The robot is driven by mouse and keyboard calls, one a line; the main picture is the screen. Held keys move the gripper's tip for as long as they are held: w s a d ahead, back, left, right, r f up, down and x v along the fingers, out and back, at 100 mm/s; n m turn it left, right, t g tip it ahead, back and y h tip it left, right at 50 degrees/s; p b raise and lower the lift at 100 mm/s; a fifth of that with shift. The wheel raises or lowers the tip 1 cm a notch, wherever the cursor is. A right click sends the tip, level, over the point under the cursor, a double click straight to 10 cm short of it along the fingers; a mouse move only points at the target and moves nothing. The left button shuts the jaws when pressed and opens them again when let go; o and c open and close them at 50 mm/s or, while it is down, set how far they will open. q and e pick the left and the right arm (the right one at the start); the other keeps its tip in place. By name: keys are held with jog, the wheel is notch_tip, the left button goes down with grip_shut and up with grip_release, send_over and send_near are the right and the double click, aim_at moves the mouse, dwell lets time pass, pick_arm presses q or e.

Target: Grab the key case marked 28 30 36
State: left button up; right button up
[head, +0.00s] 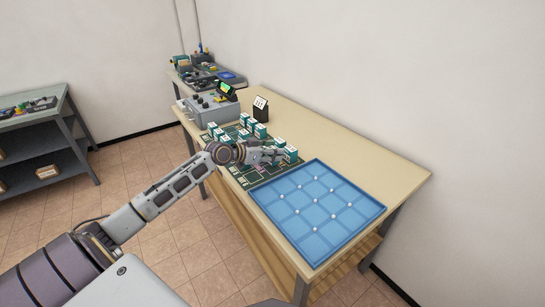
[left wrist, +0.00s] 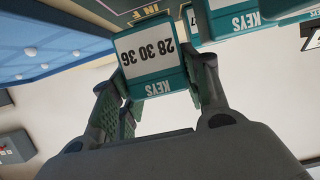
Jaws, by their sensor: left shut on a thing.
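The key case marked 28 30 36 (left wrist: 148,58) is a teal box with a white label, seen upside down in the left wrist view. My left gripper (left wrist: 160,92) is shut on this case, with one finger on each side of it. In the head view my left gripper (head: 268,156) is over the dark green mat (head: 262,176) among teal and white key cases. I cannot tell whether the held case touches the mat. My right gripper is not in view.
Several other key cases (head: 247,124) stand on the mat. A blue gridded tray (head: 310,246) lies at the table's near end. A grey control box (head: 211,109) and a small black stand with a card (head: 261,107) are at the back. The right table strip (head: 370,172) is clear.

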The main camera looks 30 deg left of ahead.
pick_arm(q)
notch_tip(320, 180, up, 5)
jog(key=shift+r, duration=0.9)
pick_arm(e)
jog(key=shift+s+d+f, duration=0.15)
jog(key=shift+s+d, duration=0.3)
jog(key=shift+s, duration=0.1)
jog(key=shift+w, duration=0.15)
